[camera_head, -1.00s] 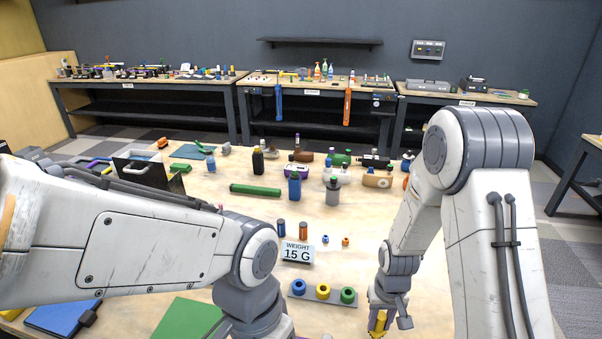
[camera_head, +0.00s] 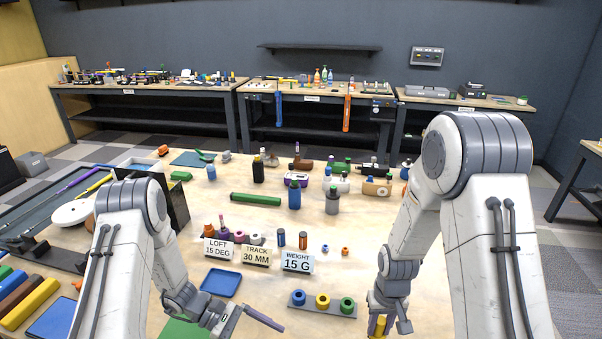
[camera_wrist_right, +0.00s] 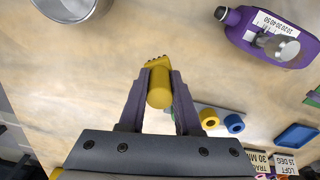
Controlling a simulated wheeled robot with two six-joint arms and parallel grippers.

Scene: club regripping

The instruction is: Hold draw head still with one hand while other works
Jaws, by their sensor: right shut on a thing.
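My right gripper (camera_wrist_right: 159,92) is shut on a yellow cylindrical piece with a toothed end (camera_wrist_right: 160,88). I take this piece to be the draw head, but cannot be sure. In the head view the yellow piece (camera_head: 378,325) shows low at the right gripper, near the bottom edge. My left gripper (camera_head: 250,318) is over the table, left of the right one, with a dark purple finger showing. Its gap is not clear, and nothing is seen in it.
A grey strip with blue, yellow and green rings (camera_head: 323,310) lies between my arms. Cards reading LOFT, TRACK and WEIGHT (camera_head: 297,262) stand behind it. A blue tray (camera_head: 221,283) is near my left arm. A purple device (camera_wrist_right: 272,36) and metal cup (camera_wrist_right: 70,5) show in the wrist view.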

